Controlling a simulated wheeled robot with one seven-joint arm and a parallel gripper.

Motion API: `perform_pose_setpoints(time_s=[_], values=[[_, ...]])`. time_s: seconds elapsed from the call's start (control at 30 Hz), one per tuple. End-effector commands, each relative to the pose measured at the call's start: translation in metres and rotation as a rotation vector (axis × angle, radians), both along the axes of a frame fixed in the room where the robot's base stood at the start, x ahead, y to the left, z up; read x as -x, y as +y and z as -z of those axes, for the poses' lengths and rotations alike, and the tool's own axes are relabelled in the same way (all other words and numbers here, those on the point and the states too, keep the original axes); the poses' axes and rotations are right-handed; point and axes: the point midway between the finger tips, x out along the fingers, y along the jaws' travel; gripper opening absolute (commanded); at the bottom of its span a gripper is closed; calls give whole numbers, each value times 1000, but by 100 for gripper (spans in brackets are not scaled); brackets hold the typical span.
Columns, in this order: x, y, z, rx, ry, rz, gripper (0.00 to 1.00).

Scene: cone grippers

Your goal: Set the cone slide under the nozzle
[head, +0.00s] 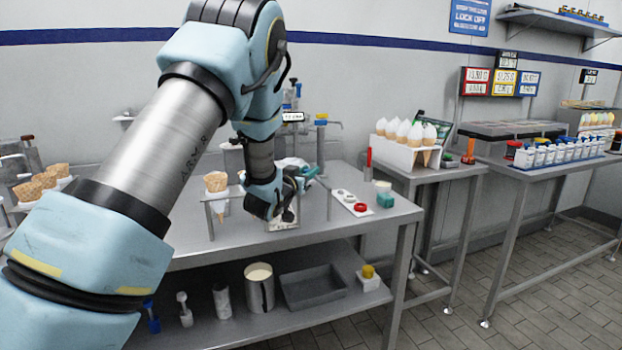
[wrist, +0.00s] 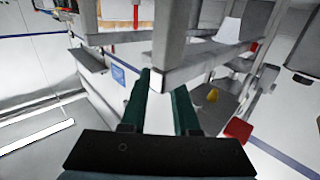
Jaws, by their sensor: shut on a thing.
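A waffle cone (head: 216,182) stands upright in a grey metal holder (head: 206,203) on the steel table, left of my gripper. I take this holder to be the cone slide; my wrist hides its right part. My gripper (head: 308,172) is low over the table, its fingers pointing right. In the wrist view its green fingers (wrist: 166,100) are closed at a grey metal bar (wrist: 168,45). I cannot tell whether this bar belongs to the slide. A dispenser with a small display (head: 293,117) stands behind my arm. Its nozzle is hidden or too small to make out.
A white rack of filled cones (head: 403,153) stands on the neighbouring table. A pot (head: 260,287) and a grey tray (head: 313,288) are on the lower shelf.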

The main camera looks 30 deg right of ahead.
Motion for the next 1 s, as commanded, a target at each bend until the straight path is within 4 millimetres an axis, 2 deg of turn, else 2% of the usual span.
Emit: perform_pose_setpoints(time_s=[0.1,0.37,0.4,0.63,0.67,1.0], values=[[-13,-1,2,2,-1,-2,0],[-14,-1,0,0,0,0,0],[-14,-1,0,0,0,0,30],[-14,-1,0,0,0,0,56],[-14,-1,0,0,0,0,58],[-11,3,1,0,0,-1,58]])
